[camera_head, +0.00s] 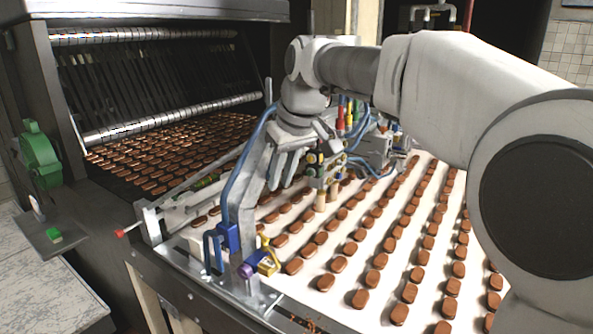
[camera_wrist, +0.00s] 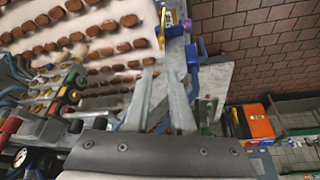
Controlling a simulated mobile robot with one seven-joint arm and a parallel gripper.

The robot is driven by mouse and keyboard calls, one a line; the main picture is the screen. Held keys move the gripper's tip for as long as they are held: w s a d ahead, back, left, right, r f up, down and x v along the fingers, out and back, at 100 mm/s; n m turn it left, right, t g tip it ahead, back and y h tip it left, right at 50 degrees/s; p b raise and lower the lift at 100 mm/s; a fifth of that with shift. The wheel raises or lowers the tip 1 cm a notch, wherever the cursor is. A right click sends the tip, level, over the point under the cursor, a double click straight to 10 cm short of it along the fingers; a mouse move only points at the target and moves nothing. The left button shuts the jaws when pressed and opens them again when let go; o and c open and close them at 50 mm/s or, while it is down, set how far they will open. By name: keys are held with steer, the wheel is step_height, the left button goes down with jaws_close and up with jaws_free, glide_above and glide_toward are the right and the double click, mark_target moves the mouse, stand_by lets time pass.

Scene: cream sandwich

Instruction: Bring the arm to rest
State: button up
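My arm reaches in from the right of the head view, and my gripper (camera_head: 282,180) hangs over the near left part of the white conveyor belt (camera_head: 335,250). Its fingers point down beside a metal frame with a blue hose. In the wrist view my gripper (camera_wrist: 160,74) shows two grey fingers with a gap between their tips. I see nothing held between them. The exact height of the fingertips above the frame is hard to tell.
Rows of brown cream sandwiches (camera_head: 360,298) cover the belt. Colored valves (camera_head: 318,160) and blue hoses stand close to the gripper. A yellow and purple fitting (camera_head: 262,264) sits on the near rail. A dark machine opening (camera_head: 160,90) lies at the left.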

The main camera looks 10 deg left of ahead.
steer(key=s+d+m+t+h, duration=0.1)
steer(key=s+d+m, duration=0.2)
steer(key=s+d, duration=0.5)
steer(key=s+d+m+t+h, duration=0.1)
steer(key=s+d+m, duration=0.15)
steer(key=d, duration=0.95)
steer(key=s+d+f+m, duration=0.2)
steer(key=s+d+f, duration=0.2)
steer(key=s+d, duration=0.1)
steer(key=s+d+f+m+h, duration=0.1)
steer(key=s+d+f, duration=0.3)
steer(key=s, duration=0.4)
steer(key=shift+s+d+f+m+t, duration=0.2)
steer(key=shift+d+f+m+t, duration=0.15)
steer(key=shift+f+m, duration=0.35)
steer(key=shift+a, duration=0.1)
